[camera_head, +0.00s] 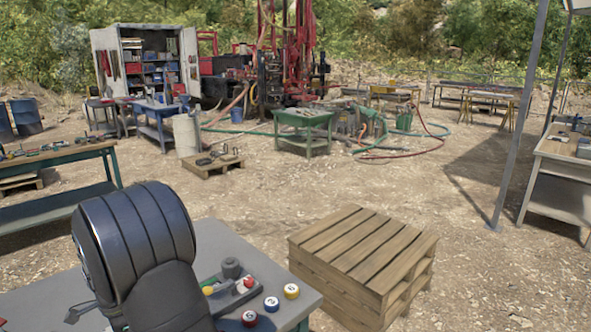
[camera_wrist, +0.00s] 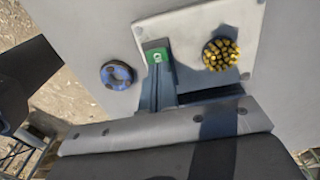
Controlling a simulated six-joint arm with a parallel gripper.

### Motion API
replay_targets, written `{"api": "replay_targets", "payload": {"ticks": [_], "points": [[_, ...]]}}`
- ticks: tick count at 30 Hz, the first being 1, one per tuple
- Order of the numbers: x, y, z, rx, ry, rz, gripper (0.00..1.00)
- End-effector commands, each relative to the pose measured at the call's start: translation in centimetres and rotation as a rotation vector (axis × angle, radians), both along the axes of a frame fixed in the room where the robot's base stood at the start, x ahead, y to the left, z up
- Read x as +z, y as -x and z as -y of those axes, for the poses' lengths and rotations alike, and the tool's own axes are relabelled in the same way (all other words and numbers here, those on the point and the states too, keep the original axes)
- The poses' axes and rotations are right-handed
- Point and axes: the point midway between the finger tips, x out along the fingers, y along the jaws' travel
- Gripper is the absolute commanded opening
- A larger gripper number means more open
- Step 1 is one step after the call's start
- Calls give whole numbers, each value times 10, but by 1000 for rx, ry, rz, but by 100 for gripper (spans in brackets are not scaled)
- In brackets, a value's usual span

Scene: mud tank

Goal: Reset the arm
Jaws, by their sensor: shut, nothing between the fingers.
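The big dark ribbed body of my arm (camera_head: 135,240) fills the lower left of the head view and hides part of the grey table. In the wrist view the grey, bolted front of my gripper (camera_wrist: 165,110) spans the lower middle. Its jaws are shut and hold nothing; the fingertips are hard to make out. Beyond it a blue round piece (camera_wrist: 117,75), a small green piece (camera_wrist: 157,57) and a yellow knobbly piece (camera_wrist: 220,52) show on or over a pale grey surface. I cannot tell whether the gripper touches any of them.
The grey table (camera_head: 215,240) bears a grey tray (camera_head: 222,306) with small coloured parts. A wooden pallet stack (camera_head: 365,255) stands right of the table.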

Motion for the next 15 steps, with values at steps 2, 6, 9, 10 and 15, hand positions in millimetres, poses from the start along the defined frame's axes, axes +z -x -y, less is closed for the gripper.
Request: {"api": "replay_targets", "payload": {"ticks": [2, 6, 9, 10, 15], "points": [[0, 0, 0, 0, 0, 0, 0], [3, 0, 0, 0, -1, 1, 0], [11, -1, -1, 0, -2, 2, 0], [15, -1, -1, 0, -3, 3, 0], [46, -1, -1, 0, -4, 4, 0]]}}
